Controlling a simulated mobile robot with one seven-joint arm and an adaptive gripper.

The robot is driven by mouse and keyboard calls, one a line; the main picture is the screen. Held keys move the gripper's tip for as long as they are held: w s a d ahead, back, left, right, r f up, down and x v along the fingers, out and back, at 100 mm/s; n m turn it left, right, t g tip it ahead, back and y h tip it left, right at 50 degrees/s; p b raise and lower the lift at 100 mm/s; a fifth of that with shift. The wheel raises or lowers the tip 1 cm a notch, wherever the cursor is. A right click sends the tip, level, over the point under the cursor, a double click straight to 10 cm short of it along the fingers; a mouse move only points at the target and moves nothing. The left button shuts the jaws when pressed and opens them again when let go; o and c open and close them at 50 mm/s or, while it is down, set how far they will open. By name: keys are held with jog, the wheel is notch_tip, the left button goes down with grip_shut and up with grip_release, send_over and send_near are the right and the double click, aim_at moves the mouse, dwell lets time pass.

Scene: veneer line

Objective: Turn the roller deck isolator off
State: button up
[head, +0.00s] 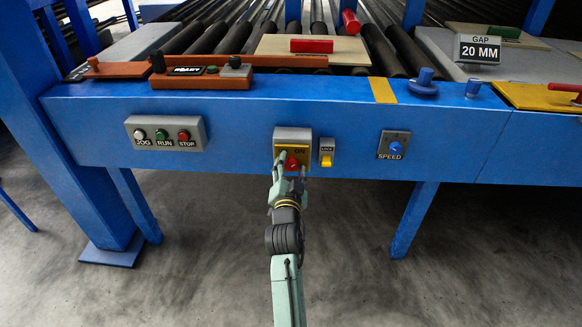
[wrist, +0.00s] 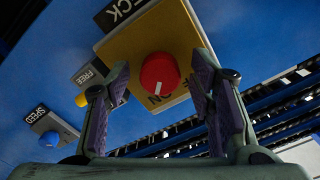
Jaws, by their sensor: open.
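The roller deck isolator is a grey box with a yellow plate (head: 304,147) on the blue front beam, and the plate fills the top of the wrist view (wrist: 185,35). Its round red knob (head: 292,163) is close in the wrist view (wrist: 158,75), with a white mark pointing toward the ON label. My gripper (head: 291,170) is open in front of the isolator. In the wrist view its fingers (wrist: 162,82) stand on either side of the knob, with gaps visible on both sides. I cannot tell how deep they reach around it.
A blue speed knob (head: 395,149) is farther right. A jog, run and stop button box (head: 165,133) is to the left. The floor in front is clear.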

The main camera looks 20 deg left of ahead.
jog(key=shift+c, duration=0.2)
jog(key=c, duration=1.1)
jog(key=shift+c, duration=0.2)
jog(key=shift+n, duration=0.3)
jog(key=n+p, duration=0.1)
jog(key=n, duration=0.3)
jog(key=shift+r, duration=0.1)
jog(key=n+p, duration=0.1)
jog(key=n, duration=0.3)
jog(key=shift+n+p, duration=0.35)
jog(key=shift+n, duration=0.05)
jog(key=n+p, duration=0.2)
jog(key=n, duration=0.2)
jog(key=shift+a+n+p, duration=0.1)
jog(key=shift+n+p, duration=1.05)
jog(key=shift+n, duration=1.15)
